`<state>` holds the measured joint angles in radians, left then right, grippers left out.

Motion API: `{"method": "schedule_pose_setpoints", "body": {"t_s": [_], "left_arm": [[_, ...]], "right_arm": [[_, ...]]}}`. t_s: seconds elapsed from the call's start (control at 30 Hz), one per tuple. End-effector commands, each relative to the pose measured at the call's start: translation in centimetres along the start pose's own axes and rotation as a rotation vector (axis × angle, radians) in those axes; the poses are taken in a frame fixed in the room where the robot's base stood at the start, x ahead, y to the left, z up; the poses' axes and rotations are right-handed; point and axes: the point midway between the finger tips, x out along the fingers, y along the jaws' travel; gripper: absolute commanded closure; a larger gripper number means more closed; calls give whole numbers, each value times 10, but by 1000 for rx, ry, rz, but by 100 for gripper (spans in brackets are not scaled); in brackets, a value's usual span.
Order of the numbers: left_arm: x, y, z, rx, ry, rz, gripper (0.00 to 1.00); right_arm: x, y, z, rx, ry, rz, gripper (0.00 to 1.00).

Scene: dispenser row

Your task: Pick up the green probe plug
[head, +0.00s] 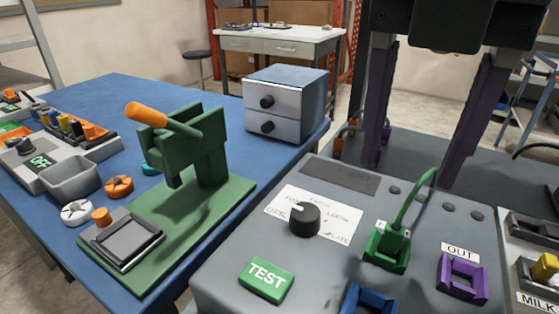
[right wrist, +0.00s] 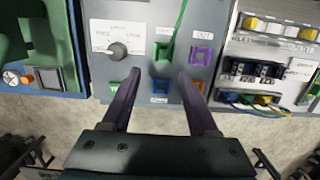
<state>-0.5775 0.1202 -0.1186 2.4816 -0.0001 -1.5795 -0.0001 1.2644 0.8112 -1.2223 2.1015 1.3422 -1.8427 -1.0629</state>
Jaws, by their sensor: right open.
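The green probe plug (head: 393,236) sits in a green square socket (head: 385,259) on the grey tester box. A green cable (head: 417,200) rises from the plug and curves up behind it. In the right wrist view the green plug and its socket (right wrist: 163,52) lie beyond the fingertips, small and partly unclear. My right gripper (head: 411,174) is open, its purple fingers spread wide and empty. In the head view its fingers hang behind and above the plug, apart from it. My left gripper is not in view.
The grey box carries a black knob (head: 304,220), a green TEST button (head: 266,280), a purple OUT socket (head: 462,279) and a blue socket (head: 369,302). Left, a green press (head: 195,150) and small drawers (head: 285,103) stand on a blue table. A MILK bin (head: 530,300) is right.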

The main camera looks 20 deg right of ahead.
Motion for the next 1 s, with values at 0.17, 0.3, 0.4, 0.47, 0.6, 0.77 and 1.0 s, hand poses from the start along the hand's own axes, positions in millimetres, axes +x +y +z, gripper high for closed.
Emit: {"method": "schedule_pose_setpoints", "body": {"t_s": [0.17,0.3,0.4,0.47,0.6,0.77,1.0], "left_arm": [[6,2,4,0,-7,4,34],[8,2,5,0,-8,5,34],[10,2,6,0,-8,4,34],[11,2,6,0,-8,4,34],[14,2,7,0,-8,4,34],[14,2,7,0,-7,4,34],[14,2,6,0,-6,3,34]], "right_arm": [[30,-1,0,1,2,-2,40],[41,-1,0,2,1,-1,40],[54,-3,0,1,1,-3,40],[65,-5,1,2,2,-4,40],[84,-5,1,2,1,-2,40],[89,-4,1,0,1,2,40],[89,-4,1,0,0,2,50]]}}
